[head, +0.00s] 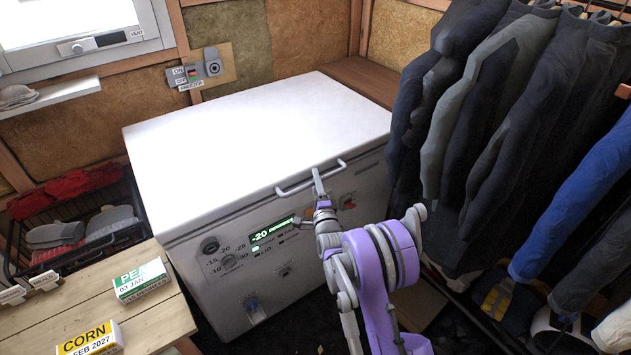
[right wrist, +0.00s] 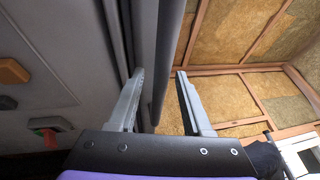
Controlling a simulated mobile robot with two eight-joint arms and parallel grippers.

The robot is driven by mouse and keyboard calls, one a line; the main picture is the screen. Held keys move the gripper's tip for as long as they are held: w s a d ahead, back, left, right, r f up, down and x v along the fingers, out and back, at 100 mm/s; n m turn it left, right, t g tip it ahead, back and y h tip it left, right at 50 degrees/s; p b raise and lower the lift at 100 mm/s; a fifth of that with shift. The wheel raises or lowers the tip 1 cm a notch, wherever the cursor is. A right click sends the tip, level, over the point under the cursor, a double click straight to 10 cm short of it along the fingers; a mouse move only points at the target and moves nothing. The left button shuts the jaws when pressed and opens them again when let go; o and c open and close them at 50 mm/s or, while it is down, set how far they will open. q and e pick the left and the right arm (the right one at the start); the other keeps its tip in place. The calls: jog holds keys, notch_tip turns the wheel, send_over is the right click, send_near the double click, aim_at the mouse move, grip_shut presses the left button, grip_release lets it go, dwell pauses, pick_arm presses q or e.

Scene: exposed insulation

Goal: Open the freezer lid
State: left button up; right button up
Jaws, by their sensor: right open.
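The white chest freezer (head: 225,265) stands in the middle of the head view. Its lid (head: 255,120) lies flat and closed on top. A light bar handle (head: 295,188) sticks out from the lid's front edge. My right gripper (head: 317,180) is at the handle, near its middle. In the right wrist view my right gripper (right wrist: 160,75) is open, and a grey bar (right wrist: 167,60), which looks like the handle, runs between its two fingers. I cannot tell whether either finger touches it. My left gripper is not in view.
Hanging jackets (head: 480,110) crowd the right side. A wooden table (head: 60,290) with PEA (head: 142,280) and CORN (head: 90,340) boxes stands at the front left. A black basket (head: 80,225) is left of the freezer. A freezer switch (head: 190,75) is on the wall behind.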

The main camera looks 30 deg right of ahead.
grip_shut()
dwell(1.4)
